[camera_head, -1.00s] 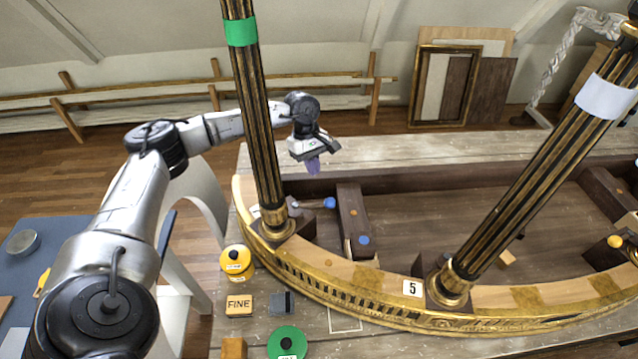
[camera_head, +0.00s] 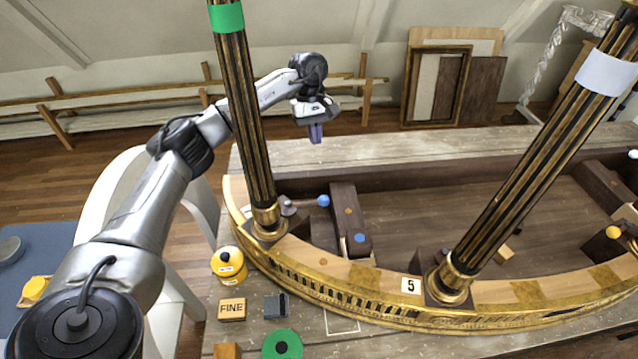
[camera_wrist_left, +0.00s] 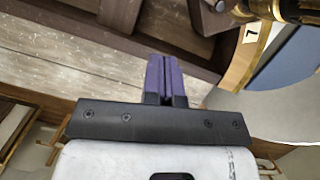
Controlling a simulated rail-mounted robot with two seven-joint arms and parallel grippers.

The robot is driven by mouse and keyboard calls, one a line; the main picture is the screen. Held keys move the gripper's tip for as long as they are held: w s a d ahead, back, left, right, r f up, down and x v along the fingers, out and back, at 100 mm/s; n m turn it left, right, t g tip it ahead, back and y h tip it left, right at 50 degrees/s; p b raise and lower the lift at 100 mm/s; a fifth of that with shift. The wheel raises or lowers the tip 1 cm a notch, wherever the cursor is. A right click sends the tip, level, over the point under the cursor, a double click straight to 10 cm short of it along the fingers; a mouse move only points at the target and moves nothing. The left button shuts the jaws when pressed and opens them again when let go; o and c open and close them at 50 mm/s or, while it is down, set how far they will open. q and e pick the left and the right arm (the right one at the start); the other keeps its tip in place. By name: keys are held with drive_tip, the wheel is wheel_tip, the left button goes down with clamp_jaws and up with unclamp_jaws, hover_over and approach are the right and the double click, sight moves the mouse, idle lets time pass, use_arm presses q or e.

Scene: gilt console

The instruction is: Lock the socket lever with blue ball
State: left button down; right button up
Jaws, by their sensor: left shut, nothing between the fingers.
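The socket lever with the blue ball (camera_head: 323,201) sits at the foot of the left column, in the corner behind the gilt rail. My right gripper is not in view.
The left fluted column (camera_head: 243,110) stands in front of my left arm. A dark wooden block (camera_head: 350,222) with orange and blue dots lies right of the ball. A yellow-ball lever (camera_head: 613,232) is at far right.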

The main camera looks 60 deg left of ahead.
sight(303, 205)
use_arm(q)
drive_tip(key=s+d+f+m, duration=0.1)
drive_tip(key=s+d+f, duration=0.1)
drive_tip(key=d+f, duration=0.4)
drive_tip(key=shift+s+a+p+x, duration=0.25)
drive_tip(key=shift+a+p+x, duration=0.15)
drive_tip(key=shift+x, duration=1.8)
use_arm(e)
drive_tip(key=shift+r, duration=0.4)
use_arm(q)
drive_tip(key=shift+f, duration=0.1)
